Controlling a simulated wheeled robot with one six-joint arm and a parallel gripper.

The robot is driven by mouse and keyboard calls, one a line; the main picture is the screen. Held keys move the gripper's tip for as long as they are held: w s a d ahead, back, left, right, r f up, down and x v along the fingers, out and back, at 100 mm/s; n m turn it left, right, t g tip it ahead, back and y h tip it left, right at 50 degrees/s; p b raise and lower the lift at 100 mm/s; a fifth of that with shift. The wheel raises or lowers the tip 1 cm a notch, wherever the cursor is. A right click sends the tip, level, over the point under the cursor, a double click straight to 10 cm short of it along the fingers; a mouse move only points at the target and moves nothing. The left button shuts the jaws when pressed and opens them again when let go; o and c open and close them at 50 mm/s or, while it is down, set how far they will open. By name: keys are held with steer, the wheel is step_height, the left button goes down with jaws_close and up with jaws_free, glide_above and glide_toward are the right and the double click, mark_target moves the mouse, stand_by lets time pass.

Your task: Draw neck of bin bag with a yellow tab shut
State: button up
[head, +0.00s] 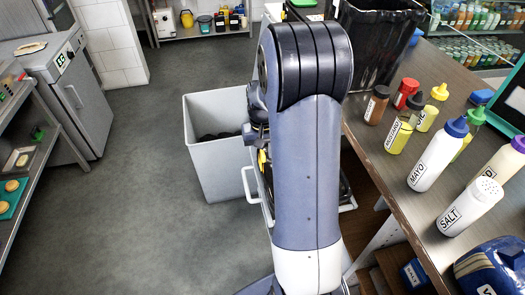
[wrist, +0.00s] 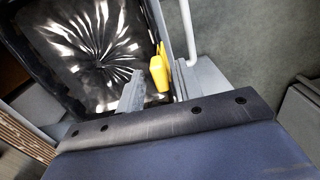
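The bin bag (wrist: 75,50) is black and shiny, in a bin below my gripper in the wrist view. Its folds run in towards a dark puckered centre. The yellow tab (wrist: 158,74) is at the bag's right edge, beside the bin's rim. My gripper (wrist: 157,88) is at the tab, with one grey finger on each side. In the head view my arm hides most of this bin; a bit of yellow (head: 262,158) shows beside my arm.
A grey open bin (head: 213,165) stands on the floor left of my arm. A counter (head: 395,170) with sauce bottles and a salt shaker (head: 470,207) is on the right. Another black-lined bin (head: 385,45) is behind. A white handle bar (wrist: 188,30) runs beside the tab. The floor at left is clear.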

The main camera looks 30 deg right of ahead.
step_height(320, 180, up, 11)
stand_by(0.6)
steer(key=shift+f, duration=0.15)
step_height(320, 180, down, 15)
steer(key=shift+r+b, duration=0.2)
steer(key=shift+b, duration=0.95)
steer(key=shift+r, duration=0.1)
